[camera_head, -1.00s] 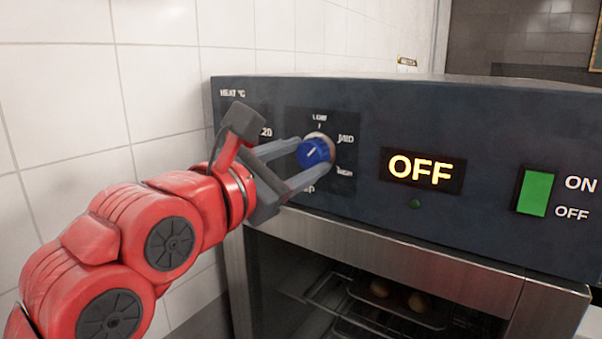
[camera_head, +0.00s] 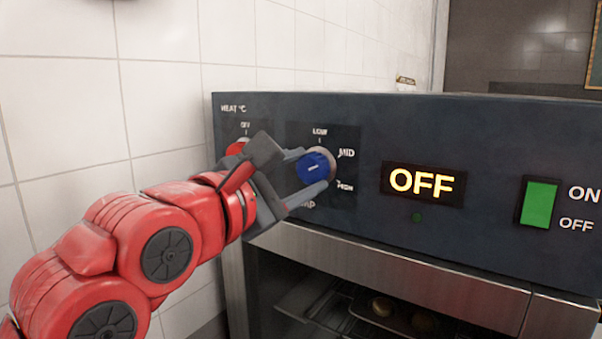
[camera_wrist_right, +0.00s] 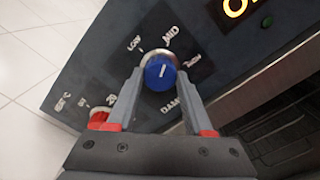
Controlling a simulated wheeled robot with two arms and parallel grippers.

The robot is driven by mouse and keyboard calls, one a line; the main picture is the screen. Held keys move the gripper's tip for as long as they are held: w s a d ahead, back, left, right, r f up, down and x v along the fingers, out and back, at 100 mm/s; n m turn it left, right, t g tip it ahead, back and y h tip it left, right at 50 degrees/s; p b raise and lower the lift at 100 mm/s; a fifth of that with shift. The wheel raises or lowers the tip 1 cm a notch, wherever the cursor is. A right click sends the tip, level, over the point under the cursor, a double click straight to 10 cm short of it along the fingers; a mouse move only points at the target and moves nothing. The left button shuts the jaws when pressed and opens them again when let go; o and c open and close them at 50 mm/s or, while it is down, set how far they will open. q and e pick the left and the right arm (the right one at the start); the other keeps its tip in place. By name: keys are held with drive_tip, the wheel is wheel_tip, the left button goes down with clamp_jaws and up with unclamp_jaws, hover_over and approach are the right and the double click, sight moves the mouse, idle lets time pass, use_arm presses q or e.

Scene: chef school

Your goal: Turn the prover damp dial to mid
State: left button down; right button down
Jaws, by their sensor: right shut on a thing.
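The blue damp dial (camera_head: 315,167) is on the dark prover panel, with LOW above it, MID at its upper right and HIGH at its lower right. My right gripper (camera_head: 308,174) is shut on the dial, one finger on its upper left and one on its lower right. The dial's white line lies nearly level, tipped slightly up to the right, roughly towards MID. In the right wrist view the dial (camera_wrist_right: 160,74) sits between both fingertips, its line slanting up and right towards the MID side. My left gripper is not in view.
A red heat knob (camera_head: 237,148) is left of the dial, partly behind my gripper. An orange OFF display (camera_head: 421,182) and a green switch (camera_head: 539,204) are to the right. Below is the prover's glass front, with racks inside. A tiled wall (camera_head: 165,100) stands at the left.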

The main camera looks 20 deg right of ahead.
drive_tip(key=shift+c, duration=1.5)
unclamp_jaws()
drive_tip(key=shift+s+a+f, duration=0.1)
drive_tip(key=shift+s+a, duration=0.1)
drive_tip(key=shift+a, duration=0.05)
drive_tip(key=b+v, duration=0.5)
drive_tip(key=v, duration=1.2)
drive_tip(key=shift+d, duration=0.1)
